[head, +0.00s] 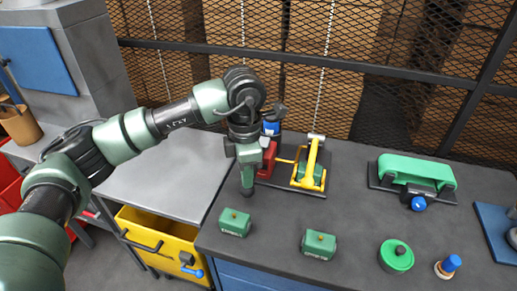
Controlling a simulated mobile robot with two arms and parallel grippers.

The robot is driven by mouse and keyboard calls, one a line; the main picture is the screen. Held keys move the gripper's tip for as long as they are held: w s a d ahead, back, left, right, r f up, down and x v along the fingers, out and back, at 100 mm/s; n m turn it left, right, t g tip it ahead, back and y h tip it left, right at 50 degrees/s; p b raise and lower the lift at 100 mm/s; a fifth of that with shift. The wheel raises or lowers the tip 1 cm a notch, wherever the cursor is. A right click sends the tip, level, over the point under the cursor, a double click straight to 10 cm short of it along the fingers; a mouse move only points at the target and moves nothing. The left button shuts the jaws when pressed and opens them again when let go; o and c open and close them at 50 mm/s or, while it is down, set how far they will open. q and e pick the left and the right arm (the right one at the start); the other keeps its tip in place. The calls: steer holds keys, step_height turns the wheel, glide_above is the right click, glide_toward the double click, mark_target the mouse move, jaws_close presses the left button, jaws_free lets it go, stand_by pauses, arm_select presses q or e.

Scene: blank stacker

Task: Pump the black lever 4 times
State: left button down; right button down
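My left gripper (247,188) points down over the left part of the dark bench, just left of a red device (267,160) with a blue top (271,128). Its fingers are too small and dark to tell whether they are open or shut. A small dark knob-like part (280,109) shows just right of my wrist, above the blue top; I cannot tell whether it is the black lever. My arm hides part of the red device. My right gripper is not in view.
A yellow-framed device (311,172) stands right of the red one. A green device (415,172) with a blue knob sits farther right. Two green boxes (235,222) (319,244), a round green part (396,256) and a blue-topped peg (448,266) stand in front. A mesh fence (400,68) closes the back.

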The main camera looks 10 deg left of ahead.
arm_select(q)
step_height(320, 180, up, 10)
steer(key=p, duration=0.4)
steer(key=shift+p, duration=0.35)
steer(key=shift+f, duration=0.15)
stand_by(0.4)
